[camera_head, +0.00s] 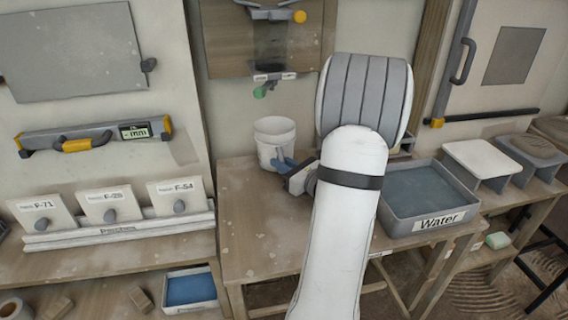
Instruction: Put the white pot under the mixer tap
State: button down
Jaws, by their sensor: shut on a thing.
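The white pot (274,136) is upright on or just above the wooden table (252,232), near the back wall. The mixer tap (262,90), with a green tip, is on the wall panel above and slightly left of the pot. My gripper (283,165) is at the pot's lower front side, shut on the pot. My white arm covers part of the table and of the space to the right of the pot. I cannot tell whether the pot's base touches the table.
A grey tray marked Water (437,222) stands right of my arm. Left are a rack of sample cards (118,230) and a wall-mounted level gauge (92,138). A blue-lined tray (190,287) is low at left. The table's front left is clear.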

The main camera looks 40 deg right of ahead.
jog(key=shift+f, duration=0.2)
jog(key=c, duration=1.4)
grip_release()
jog(key=shift+r, duration=0.1)
jog(key=shift+c, duration=0.2)
jog(key=shift+s+r, duration=0.1)
jog(key=shift+r, duration=0.05)
jog(key=s, duration=0.5)
jog(key=s+d, duration=0.1)
jog(key=s, duration=0.1)
jog(key=shift+s+p, duration=0.15)
jog(key=shift+p, duration=0.25)
jog(key=shift+a, duration=0.1)
